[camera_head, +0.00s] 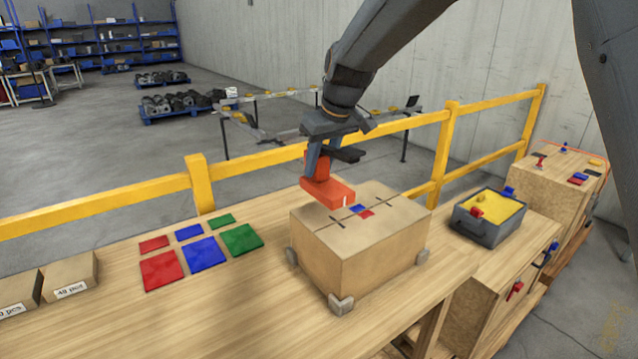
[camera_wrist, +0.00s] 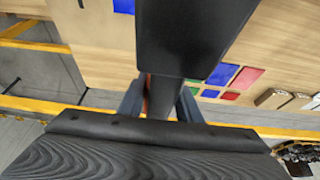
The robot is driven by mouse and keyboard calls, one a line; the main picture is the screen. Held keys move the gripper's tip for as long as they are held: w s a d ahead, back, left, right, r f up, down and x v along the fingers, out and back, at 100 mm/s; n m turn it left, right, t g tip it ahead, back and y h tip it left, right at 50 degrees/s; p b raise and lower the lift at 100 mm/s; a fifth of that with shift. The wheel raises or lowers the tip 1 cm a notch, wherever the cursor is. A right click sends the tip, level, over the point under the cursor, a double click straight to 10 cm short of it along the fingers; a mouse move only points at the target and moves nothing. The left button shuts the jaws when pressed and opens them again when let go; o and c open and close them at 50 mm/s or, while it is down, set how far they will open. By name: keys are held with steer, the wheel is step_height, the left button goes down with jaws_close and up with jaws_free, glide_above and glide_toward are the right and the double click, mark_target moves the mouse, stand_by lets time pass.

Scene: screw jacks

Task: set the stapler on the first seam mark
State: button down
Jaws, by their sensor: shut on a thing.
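The orange-red stapler (camera_head: 328,192) hangs from my gripper (camera_head: 318,160), which is shut on its upper part. It is over the left part of the top of a closed cardboard box (camera_head: 345,255). I cannot tell whether its base touches the box. Short dark seam marks lie across the box top; one mark (camera_head: 336,222) shows just in front of the stapler, and others are partly hidden or too small to tell apart. In the wrist view, my gripper's fingers (camera_wrist: 160,102) flank a thin orange strip of the stapler (camera_wrist: 147,94), mostly hidden by a dark part.
Metal corner brackets hold the box on the wooden bench. Coloured tiles (camera_head: 201,250) lie left. A grey bin with a yellow top (camera_head: 490,215) stands right. A yellow rail (camera_head: 255,160) runs behind.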

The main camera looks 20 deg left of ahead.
mark_target(331, 148)
steer(key=shift+f+p, duration=0.75)
steer(key=shift+f, duration=1.75)
steer(key=shift+f, duration=0.1)
steer(key=c, duration=1.3)
jaws_free()
steer(key=shift+f, duration=0.1)
steer(key=b+v, duration=0.3)
steer(key=v, duration=0.9)
steer(key=shift+s, duration=0.1)
